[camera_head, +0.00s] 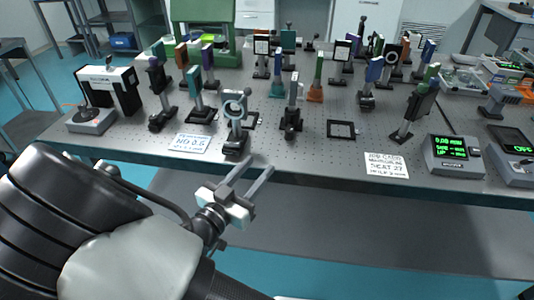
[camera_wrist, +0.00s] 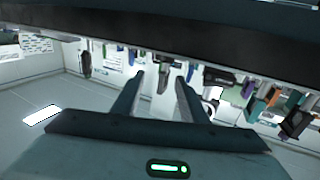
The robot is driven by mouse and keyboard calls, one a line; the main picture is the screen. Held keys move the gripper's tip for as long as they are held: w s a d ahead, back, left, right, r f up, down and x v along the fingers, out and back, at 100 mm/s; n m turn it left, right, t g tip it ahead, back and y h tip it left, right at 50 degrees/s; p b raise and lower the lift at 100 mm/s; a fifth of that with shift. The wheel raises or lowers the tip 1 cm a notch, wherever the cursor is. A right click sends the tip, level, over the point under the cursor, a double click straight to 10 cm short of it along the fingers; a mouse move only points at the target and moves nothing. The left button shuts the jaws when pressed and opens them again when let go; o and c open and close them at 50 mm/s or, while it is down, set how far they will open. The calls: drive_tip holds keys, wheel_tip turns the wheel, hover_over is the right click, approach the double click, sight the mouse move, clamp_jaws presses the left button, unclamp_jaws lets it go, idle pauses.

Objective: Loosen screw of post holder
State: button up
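My gripper (camera_head: 257,177) is open and empty in front of the table's front edge, with its two fingers apart and pointing toward the table. It also shows in the wrist view (camera_wrist: 158,85), with nothing between the fingers. Several post holders with mounts stand upright on the optical table (camera_head: 330,175). The nearest is a dark post holder (camera_head: 236,138) with a ring mount, just beyond my fingertips and apart from them. Another post holder (camera_head: 291,122) stands behind it to the right. I cannot tell which post holder is meant, and the screws are too small to make out.
White note cards (camera_head: 192,143) and (camera_head: 386,165) lie along the front edge. A meter with a green display (camera_head: 454,154) stands at the right front. A black square frame (camera_head: 341,130) lies flat mid-table. The space in front of the table is free.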

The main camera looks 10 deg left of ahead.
drive_tip(key=shift+v, duration=0.95)
drive_tip(key=d+r+n+t+y+p, duration=0.1)
drive_tip(key=d+n+t+y+p, duration=0.1)
drive_tip(key=d+p, duration=0.15)
drive_tip(key=n+y+b, duration=0.2)
drive_tip(key=y+b, duration=0.3)
drive_tip(key=b, duration=0.4)
approach(289, 136)
drive_tip(key=shift+g, duration=0.3)
drive_tip(key=w, duration=0.8)
drive_tip(key=shift+w+r+b, duration=0.25)
drive_tip(key=shift+r+b, duration=0.05)
drive_tip(key=shift+b, duration=0.05)
